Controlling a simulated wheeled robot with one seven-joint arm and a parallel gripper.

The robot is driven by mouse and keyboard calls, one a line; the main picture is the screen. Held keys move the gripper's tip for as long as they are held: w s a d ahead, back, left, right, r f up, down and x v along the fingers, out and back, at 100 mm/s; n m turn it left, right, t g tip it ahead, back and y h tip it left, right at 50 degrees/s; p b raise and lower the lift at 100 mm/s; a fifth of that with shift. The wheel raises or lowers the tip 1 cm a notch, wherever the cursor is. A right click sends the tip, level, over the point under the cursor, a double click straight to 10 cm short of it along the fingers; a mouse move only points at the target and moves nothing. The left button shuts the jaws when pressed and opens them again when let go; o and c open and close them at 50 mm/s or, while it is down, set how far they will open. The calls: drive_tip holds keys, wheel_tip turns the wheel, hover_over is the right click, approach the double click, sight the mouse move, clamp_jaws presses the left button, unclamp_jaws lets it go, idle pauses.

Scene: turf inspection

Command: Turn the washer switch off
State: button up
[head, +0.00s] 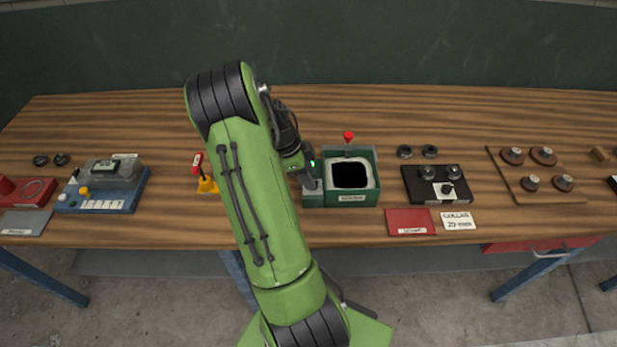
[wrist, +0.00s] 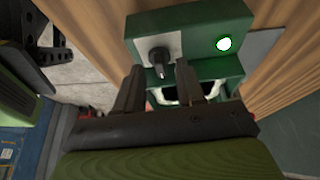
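The green washer (head: 351,198) stands on the wooden bench, with a dark opening and a pale rim. Its control box (wrist: 190,22) fills the upper middle of the wrist view. In the head view my wrist hides part of the control box.
A red-knobbed lever (head: 348,138) stands at the back of the washer. A black box with knobs (head: 437,184) and a red pad (head: 411,221) lie to the right. A yellow-based red switch (head: 207,185) is left of my arm. Bare bench lies behind the washer.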

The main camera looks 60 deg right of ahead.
drive_tip(key=shift+s+d+f, duration=0.1)
drive_tip(key=shift+s+f, duration=0.05)
drive_tip(key=shift+f, duration=0.3)
clamp_jaws()
